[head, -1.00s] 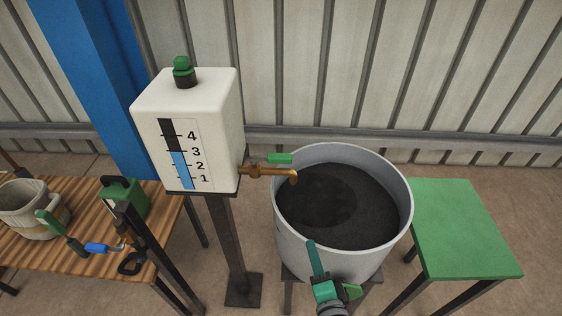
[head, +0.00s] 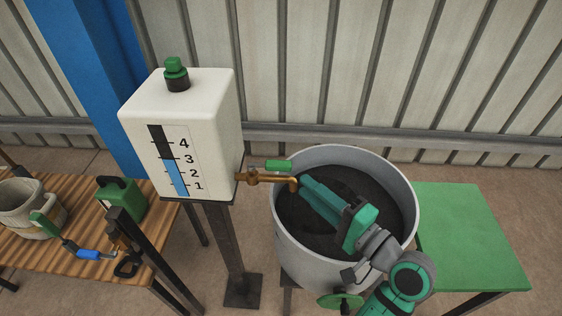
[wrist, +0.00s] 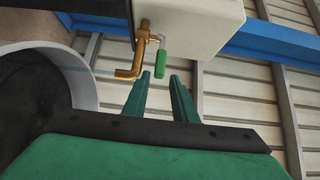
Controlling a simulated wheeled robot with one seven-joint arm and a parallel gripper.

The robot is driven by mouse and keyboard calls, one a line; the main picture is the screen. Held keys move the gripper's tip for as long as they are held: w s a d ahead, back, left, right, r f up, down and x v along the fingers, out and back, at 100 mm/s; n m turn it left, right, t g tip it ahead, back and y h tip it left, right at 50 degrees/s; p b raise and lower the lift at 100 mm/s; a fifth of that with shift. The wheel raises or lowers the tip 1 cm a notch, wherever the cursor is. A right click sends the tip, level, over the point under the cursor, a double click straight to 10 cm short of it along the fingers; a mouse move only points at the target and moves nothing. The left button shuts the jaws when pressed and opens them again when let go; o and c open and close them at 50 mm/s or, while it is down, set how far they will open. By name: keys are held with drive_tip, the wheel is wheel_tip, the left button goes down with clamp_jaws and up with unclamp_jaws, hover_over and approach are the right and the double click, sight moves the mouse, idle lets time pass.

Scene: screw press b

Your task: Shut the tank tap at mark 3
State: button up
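The white tank (head: 184,130) has a gauge with a blue column (head: 176,178) whose top is about level with mark 3. A brass tap (head: 253,177) sticks out from its right side, with its spout over the grey tub (head: 287,238). The tap's green lever (head: 278,165) lies roughly along the spout; the lever also shows in the wrist view (wrist: 161,65). My gripper (head: 307,187) is over the tub, fingers pointing at the tap. In the wrist view the fingers (wrist: 160,77) are apart and empty, just short of the lever. A faint pale streak shows beside the spout there.
A green table (head: 468,235) stands right of the tub. At left a wooden bench (head: 60,262) holds a pale bucket (head: 30,212), a green can (head: 122,200) and a clamp-like tool. A blue column (head: 85,80) and ribbed wall are behind.

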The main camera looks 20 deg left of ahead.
sight(287, 170)
drive_tip(key=x, duration=0.9)
drive_tip(key=shift+w, duration=0.25)
drive_tip(key=shift+w+a, duration=0.25)
drive_tip(key=shift+a, duration=0.5)
drive_tip(key=shift+s, duration=0.1)
clamp_jaws()
